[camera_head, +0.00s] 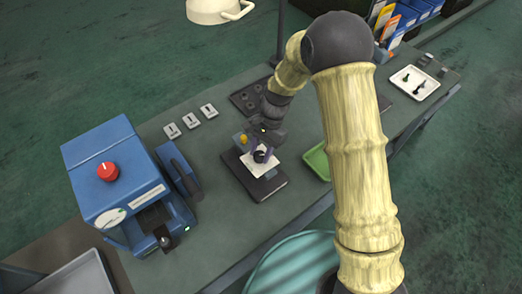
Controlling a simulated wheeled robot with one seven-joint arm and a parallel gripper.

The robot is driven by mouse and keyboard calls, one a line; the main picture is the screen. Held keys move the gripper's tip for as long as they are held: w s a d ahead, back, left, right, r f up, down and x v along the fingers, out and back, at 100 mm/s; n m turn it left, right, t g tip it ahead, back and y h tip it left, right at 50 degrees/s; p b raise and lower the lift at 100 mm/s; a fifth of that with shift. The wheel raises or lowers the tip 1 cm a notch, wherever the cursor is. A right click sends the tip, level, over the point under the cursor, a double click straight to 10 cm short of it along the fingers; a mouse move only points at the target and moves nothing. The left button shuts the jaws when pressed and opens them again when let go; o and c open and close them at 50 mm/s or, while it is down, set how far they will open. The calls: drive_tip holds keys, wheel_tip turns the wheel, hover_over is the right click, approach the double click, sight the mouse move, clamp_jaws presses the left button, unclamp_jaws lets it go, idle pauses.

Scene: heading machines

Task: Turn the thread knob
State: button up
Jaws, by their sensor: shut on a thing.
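A small dark block-like fixture (268,189) stands on the grey bench, with a white square plate (259,169) on top. A small black round knob (260,157) shows at the plate, partly hidden by my fingers; it looks like the thread knob. My gripper (260,150) reaches down from above and is shut on this knob. The fingers are small in view, and the exact grip and the knob's turn angle cannot be made out.
A blue machine (112,165) with a red knob (108,172) stands at the left. Behind are white tags (190,122) and a dark holed tray (246,98). A green tray (316,161) lies right of the fixture. A white tray (413,83) holds dark parts.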

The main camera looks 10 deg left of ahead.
idle(0.3)
drive_tip(key=o, duration=1)
drive_tip(key=b+v, duration=0.3)
drive_tip(key=v, duration=1.4)
drive_tip(key=shift+r, duration=0.25)
drive_tip(key=s+d+f+n+t, duration=0.1)
drive_tip(key=s+d+t, duration=0.1)
drive_tip(key=s+d, duration=0.2)
drive_tip(key=s+d+f+n+t+h, duration=0.1)
drive_tip(key=s+d, duration=0.4)
drive_tip(key=d, duration=0.6)
drive_tip(key=s+d+f+n+t+h, duration=0.1)
drive_tip(key=s+d+f+n+t, duration=0.1)
drive_tip(key=d, duration=0.6)
drive_tip(key=shift+s+f+n+t, duration=0.25)
drive_tip(key=shift+s+t, duration=0.2)
drive_tip(key=shift+s, duration=0.25)
drive_tip(key=shift+s+f+n+t, duration=0.1)
drive_tip(key=shift+s+n+t, duration=0.15)
drive_tip(key=shift+s+t, duration=0.35)
